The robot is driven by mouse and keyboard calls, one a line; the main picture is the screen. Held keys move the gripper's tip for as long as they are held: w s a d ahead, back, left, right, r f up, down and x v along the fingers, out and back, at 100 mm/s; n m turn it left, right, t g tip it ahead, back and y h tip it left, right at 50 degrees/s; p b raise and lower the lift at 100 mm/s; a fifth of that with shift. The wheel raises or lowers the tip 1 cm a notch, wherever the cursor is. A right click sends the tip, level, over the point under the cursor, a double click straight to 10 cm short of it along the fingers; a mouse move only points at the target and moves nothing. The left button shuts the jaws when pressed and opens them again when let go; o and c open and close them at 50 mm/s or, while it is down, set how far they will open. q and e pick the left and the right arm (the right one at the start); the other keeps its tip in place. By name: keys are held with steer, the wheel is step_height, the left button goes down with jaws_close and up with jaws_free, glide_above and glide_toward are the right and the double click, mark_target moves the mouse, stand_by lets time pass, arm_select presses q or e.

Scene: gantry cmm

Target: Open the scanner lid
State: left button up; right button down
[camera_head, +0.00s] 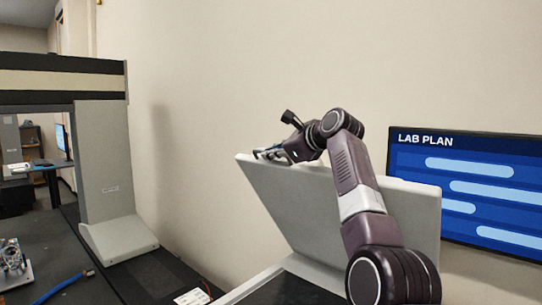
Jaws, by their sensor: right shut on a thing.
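The scanner lid (410,215) is a light grey panel standing raised and tilted up, its back toward the wall. The scanner (265,282) lies below it, with a pale rim and a dark surface partly in view. My right gripper (268,153) is at the lid's upper left edge and is shut on it. My right arm crosses in front of the lid and hides part of it and of the scanner. My left gripper is not in view.
A grey gantry column (105,175) stands on the dark table at the left. A blue cable (65,287) and a metal part (12,262) lie near the left front. A wall screen (470,190) reading LAB PLAN hangs behind the lid at the right.

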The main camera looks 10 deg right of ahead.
steer(key=shift+f, duration=0.25)
steer(key=c, duration=2.3)
jaws_free()
steer(key=shift+c, duration=0.2)
steer(key=shift+w+d, duration=0.15)
steer(key=shift+d, duration=0.05)
steer(key=shift+r, duration=0.1)
steer(key=shift+s+d+r, duration=0.1)
steer(key=shift+s+r, duration=0.1)
steer(key=shift+s, duration=0.25)
steer(key=v, duration=1.1)
steer(key=shift+f, duration=0.15)
steer(key=shift+d+f, duration=0.1)
steer(key=shift+d, duration=0.05)
